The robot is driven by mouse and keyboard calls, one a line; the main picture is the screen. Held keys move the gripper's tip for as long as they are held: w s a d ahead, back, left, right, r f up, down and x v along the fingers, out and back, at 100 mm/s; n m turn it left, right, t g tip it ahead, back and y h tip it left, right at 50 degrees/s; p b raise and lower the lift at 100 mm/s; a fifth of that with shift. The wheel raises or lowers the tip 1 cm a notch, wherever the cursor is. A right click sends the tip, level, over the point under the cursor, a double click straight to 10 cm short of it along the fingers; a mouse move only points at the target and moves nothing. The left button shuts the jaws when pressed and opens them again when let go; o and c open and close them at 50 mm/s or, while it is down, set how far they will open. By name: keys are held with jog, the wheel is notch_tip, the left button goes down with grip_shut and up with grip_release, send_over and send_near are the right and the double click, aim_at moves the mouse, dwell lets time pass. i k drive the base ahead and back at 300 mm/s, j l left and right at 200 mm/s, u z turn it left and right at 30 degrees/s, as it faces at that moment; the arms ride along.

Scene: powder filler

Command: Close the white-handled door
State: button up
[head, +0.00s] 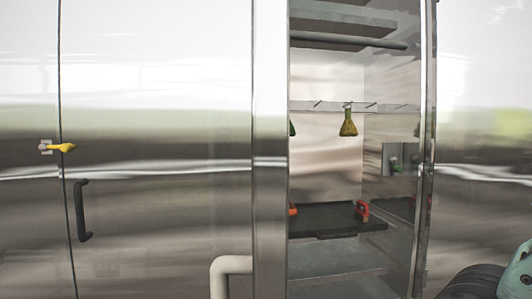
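A white handle (230,266) shows at the bottom centre of the head view, its lower part cut off by the picture edge. It sticks out to the left from a narrow steel panel (270,150), which looks like the white-handled door seen nearly edge-on. The door stands open, with the cabinet interior (325,150) showing to its right. My gripper is not in view. A teal and dark part at the lower right corner looks like my arm, well to the right of the handle.
Left is a shut steel door with a black handle (82,210) and a yellow latch (62,148). Inside the opening, a yellow-green flask-shaped thing (348,122) hangs from a rail above a black tray (325,219) with red-orange parts (362,210). A steel panel (485,150) stands right.

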aim_at(268, 264)
jog(key=i+j+z, duration=0.1)
jog(key=j, duration=1.35)
jog(key=j+u, duration=0.25)
jog(key=u, duration=0.2)
jog(key=k+j, duration=0.05)
